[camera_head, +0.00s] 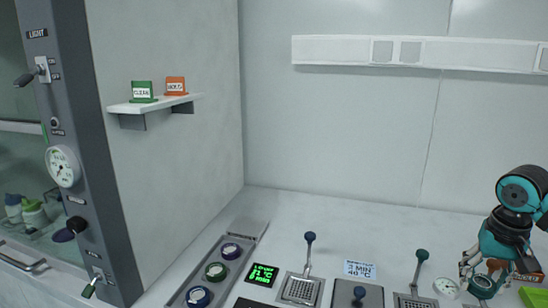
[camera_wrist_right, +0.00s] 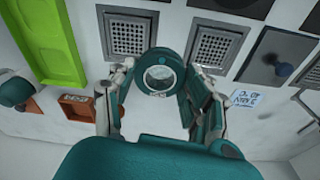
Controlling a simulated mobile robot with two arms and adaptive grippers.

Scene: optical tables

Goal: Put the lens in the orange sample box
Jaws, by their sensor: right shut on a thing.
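My right gripper (camera_head: 484,280) is at the lower right of the head view, with its fingers pointing down. It is shut on the lens (camera_wrist_right: 160,74), a round glass in a teal ring mount. The lens is between the two fingertips (camera_wrist_right: 155,90) in the right wrist view, above the worktop. The teal mount also shows between the fingers in the head view (camera_head: 483,286). My left gripper is not in view.
A green tray (camera_wrist_right: 48,40) and a small orange labelled piece (camera_wrist_right: 78,108) lie left in the wrist view. Perforated plates (camera_head: 300,290) with levers stand along the front. A rack with round pieces (camera_head: 215,271) is left of them. The worktop behind is clear.

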